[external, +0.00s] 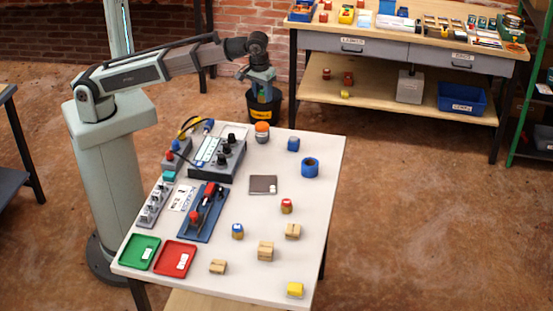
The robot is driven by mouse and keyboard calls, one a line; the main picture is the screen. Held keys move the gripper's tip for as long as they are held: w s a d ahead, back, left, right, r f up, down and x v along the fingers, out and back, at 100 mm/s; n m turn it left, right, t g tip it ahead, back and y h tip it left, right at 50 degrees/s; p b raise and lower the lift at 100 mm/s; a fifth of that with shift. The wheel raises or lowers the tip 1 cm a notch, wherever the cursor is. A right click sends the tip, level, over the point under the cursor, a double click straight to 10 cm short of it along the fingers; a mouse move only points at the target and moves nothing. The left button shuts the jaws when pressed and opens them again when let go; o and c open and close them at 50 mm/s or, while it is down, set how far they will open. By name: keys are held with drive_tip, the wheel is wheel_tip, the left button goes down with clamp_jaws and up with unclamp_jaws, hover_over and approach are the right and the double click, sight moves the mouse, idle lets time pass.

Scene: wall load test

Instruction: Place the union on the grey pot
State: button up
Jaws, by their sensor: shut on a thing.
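My gripper (262,92) hangs past the far edge of the table, above and in front of a black bucket in the picture. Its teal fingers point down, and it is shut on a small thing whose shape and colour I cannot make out. I cannot tell from this view whether that thing is the union. A small round pot (262,133) with an orange top and a greyish lower part stands at the table's far edge, below my gripper in the picture. I cannot tell for sure whether it is the grey pot.
The black bucket (258,118) stands behind.

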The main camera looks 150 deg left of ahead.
sight(263, 124)
drive_tip(key=shift+s+d+f, duration=0.15)
drive_tip(key=shift+s+d, duration=0.05)
drive_tip(key=shift+d, duration=0.05)
drive_tip(key=shift+f, duration=4.85)
drive_tip(key=shift+f, duration=0.15)
drive_tip(key=o, duration=1.1)
drive_tip(key=r, duration=0.4)
drive_tip(key=d+r, duration=0.1)
drive_tip(key=r, duration=0.7)
drive_tip(key=shift+w+d+r, duration=0.15)
drive_tip(key=shift+w, duration=0.15)
